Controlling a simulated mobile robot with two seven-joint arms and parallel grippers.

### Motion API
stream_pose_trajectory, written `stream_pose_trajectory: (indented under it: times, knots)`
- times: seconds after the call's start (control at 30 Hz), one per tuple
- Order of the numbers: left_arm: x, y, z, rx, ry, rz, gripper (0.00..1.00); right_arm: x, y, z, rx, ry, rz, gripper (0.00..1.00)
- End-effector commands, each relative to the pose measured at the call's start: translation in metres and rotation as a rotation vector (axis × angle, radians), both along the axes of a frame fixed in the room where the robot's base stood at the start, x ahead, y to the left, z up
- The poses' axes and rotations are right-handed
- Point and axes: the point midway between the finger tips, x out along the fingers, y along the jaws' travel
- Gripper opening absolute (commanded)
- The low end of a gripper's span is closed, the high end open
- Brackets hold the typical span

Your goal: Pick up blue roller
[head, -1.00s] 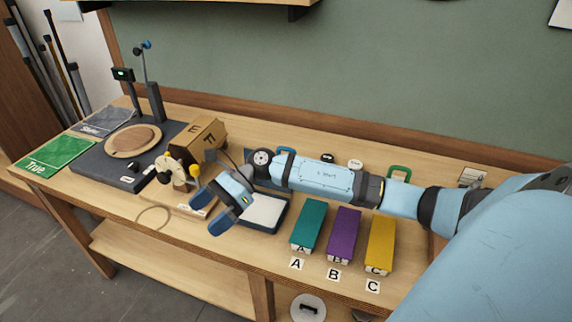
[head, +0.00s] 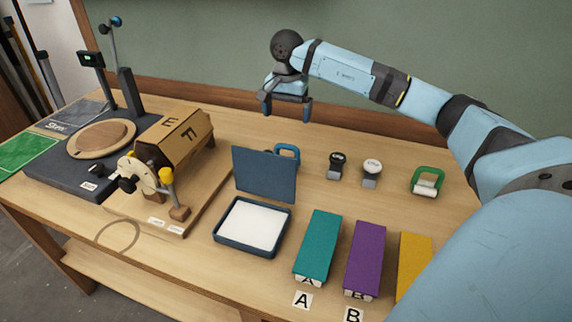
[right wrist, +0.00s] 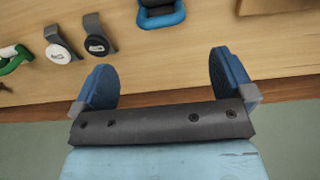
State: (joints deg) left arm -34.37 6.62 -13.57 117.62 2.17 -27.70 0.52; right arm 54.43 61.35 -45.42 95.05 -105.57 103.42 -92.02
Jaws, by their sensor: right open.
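The blue roller (head: 291,149) stands on the bench behind the raised lid of the ink pad, which hides its lower part in the head view. Its blue handle (right wrist: 161,18) also shows at the top middle of the right wrist view, cut by the frame edge. My right gripper (head: 287,105) is open and empty, pointing down above the back of the bench, apart from the roller. Its two blue fingers (right wrist: 162,78) are spread wide in the right wrist view. My left gripper is out of sight.
The ink pad's open lid (head: 264,175) stands close in front of the roller. A black-topped stamp (head: 337,164), a white-topped stamp (head: 371,170) and a green roller (head: 428,181) are to the right. A wooden drum (head: 172,147) is to the left.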

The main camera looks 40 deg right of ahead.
Motion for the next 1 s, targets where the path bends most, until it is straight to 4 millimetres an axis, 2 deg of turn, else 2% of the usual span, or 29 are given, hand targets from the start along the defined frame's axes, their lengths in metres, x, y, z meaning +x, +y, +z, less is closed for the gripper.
stream_pose_trajectory:
  times: [0.17,0.4,0.5,0.77,1.0]
  knots:
    - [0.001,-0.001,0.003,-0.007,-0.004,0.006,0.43,0.0,0.0,-0.023,0.0,0.004,0.0,1.0]
    - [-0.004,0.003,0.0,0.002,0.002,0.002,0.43,0.0,0.001,-0.069,0.002,0.003,-0.001,1.0]
    - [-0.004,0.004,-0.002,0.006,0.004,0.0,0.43,0.0,0.001,-0.081,0.002,0.002,0.0,1.0]
    - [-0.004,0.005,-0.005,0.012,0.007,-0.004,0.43,0.001,-0.001,-0.096,0.003,0.001,-0.001,1.0]
    - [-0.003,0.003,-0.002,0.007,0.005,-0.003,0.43,0.004,-0.004,-0.131,0.004,0.002,-0.001,1.0]
